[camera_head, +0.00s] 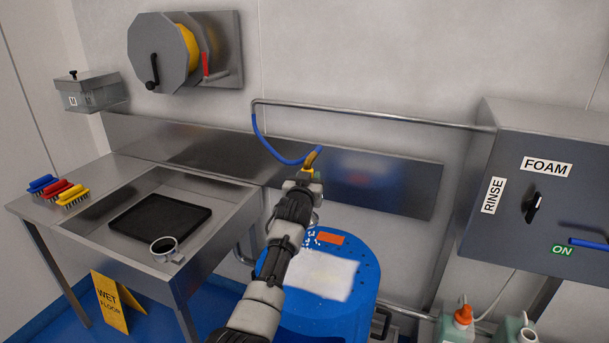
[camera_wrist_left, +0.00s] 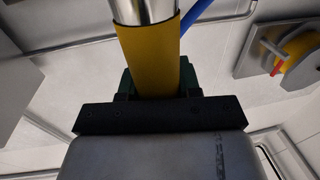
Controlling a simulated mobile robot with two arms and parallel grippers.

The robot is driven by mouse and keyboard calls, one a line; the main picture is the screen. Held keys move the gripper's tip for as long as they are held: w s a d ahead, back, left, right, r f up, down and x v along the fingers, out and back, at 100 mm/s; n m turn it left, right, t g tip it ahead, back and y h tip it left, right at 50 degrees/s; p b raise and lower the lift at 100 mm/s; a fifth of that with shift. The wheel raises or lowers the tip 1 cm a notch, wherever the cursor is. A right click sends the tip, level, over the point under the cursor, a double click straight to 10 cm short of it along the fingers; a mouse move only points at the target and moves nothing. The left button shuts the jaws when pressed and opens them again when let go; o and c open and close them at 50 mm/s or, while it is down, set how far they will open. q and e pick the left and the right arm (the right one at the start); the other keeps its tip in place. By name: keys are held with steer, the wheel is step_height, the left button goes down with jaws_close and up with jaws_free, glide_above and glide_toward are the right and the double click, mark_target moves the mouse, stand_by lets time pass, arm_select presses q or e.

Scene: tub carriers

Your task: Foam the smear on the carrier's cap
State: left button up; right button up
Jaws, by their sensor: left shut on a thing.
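The blue carrier (camera_head: 365,268) stands upright below the wall rail, its round cap facing up. On the cap are an orange smear-like patch (camera_head: 330,238), a large white patch (camera_head: 322,274) and small white flecks beside the orange. My left gripper (camera_head: 306,183) is above the cap's back edge, shut on the yellow grip of the spray lance (camera_head: 311,160). In the left wrist view, the yellow sleeve (camera_wrist_left: 148,62) and a metal tube lie between the fingers. The lance's blue hose (camera_head: 268,146) rises to the pipe. My arm hides part of the cap's left side. My right gripper is out of view.
A steel sink (camera_head: 215,188) with a black tray and brushes (camera_head: 57,190) is at left. The control box (camera_head: 545,190) at right has a FOAM/RINSE knob (camera_head: 532,207) and a blue lever by ON. Bottles (camera_head: 463,318) stand below it. A yellow wet-floor sign (camera_head: 109,302) is front left.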

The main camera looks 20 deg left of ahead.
arm_select(q)
steer(key=shift+s+d+r+p, duration=0.15)
steer(key=shift+s+d, duration=0.15)
steer(key=shift+d, duration=0.25)
steer(key=shift+s+d+p, duration=0.15)
steer(key=shift+s+d, duration=0.2)
steer(key=shift+d, duration=0.25)
steer(key=shift+s+d+r+p, duration=0.15)
steer(key=shift+s+d, duration=0.15)
steer(key=shift+d, duration=0.25)
steer(key=shift+a+f, duration=0.1)
steer(key=shift+a, duration=0.1)
